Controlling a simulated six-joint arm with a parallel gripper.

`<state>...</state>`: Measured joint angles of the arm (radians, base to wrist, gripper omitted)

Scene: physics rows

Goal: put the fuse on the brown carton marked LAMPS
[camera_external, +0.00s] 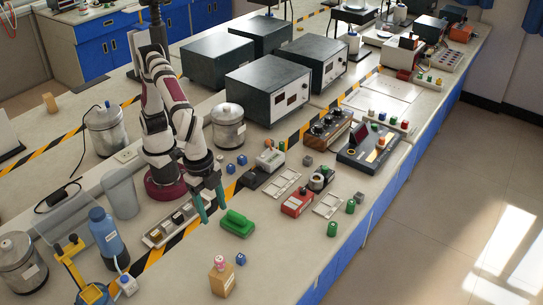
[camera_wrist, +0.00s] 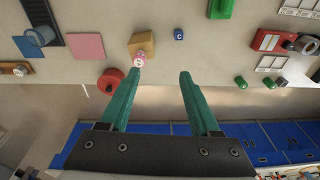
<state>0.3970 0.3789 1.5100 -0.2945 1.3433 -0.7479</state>
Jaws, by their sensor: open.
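A small brown carton (camera_external: 222,283) stands near the front of the bench in the external view; the writing on its label is too small to read. A small pink-and-white piece (camera_external: 219,263), perhaps the fuse, sits on top of it. In the wrist view the carton (camera_wrist: 145,41) and the pink-and-white piece (camera_wrist: 139,60) show just beyond the left fingertip. My gripper (camera_external: 212,211) is open, its teal fingers pointing down, behind the carton and beside a green block. In the wrist view nothing is between the fingers (camera_wrist: 160,76).
A green block (camera_external: 237,223) lies right of my gripper, and a blue cube (camera_external: 241,258) stands by the carton. A blue bottle (camera_external: 106,232) and a yellow stand (camera_external: 75,262) are at left. Red device (camera_external: 297,202) and green pieces lie right. Bench is clear around the carton's right.

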